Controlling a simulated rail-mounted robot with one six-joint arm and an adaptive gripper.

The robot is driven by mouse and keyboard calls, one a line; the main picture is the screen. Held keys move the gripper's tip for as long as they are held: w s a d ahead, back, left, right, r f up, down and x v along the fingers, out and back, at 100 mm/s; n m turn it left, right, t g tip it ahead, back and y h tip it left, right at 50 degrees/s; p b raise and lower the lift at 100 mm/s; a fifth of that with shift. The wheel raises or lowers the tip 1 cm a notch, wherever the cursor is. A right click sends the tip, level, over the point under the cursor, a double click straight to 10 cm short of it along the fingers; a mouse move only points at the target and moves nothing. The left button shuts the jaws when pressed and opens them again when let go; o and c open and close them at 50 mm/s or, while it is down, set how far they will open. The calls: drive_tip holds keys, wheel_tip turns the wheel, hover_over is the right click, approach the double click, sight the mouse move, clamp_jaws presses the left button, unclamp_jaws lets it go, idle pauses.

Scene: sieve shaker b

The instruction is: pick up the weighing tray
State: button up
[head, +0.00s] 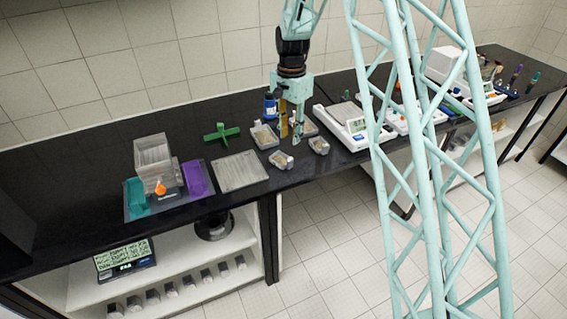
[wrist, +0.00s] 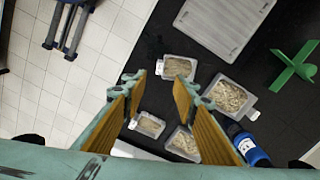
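Several small clear trays with pale granular contents stand on the black bench, and I cannot tell which one is the weighing tray. In the wrist view they are an upper tray (wrist: 178,68), a larger right tray (wrist: 232,97), a lower left tray (wrist: 150,125) and a lower middle tray (wrist: 183,146). In the head view, a left tray (head: 264,136), a front tray (head: 283,161) and a right tray (head: 319,146) show around my gripper (head: 290,132). My gripper (wrist: 160,88) is open and empty above them, its fingers pointing down. The lower middle tray is partly hidden by a finger.
A grey flat plate (head: 239,171) lies left of the trays. A white balance (head: 356,127) stands to the right. The bench's front edge is near the front trays.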

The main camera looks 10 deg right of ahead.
sight(290, 159)
drive_tip(key=shift+f, duration=0.1)
drive_tip(key=shift+f, duration=4.2)
drive_tip(key=shift+f, duration=0.1)
drive_tip(key=shift+f+p, duration=0.3)
drive_tip(key=shift+f, duration=2.2)
drive_tip(key=c, duration=0.8)
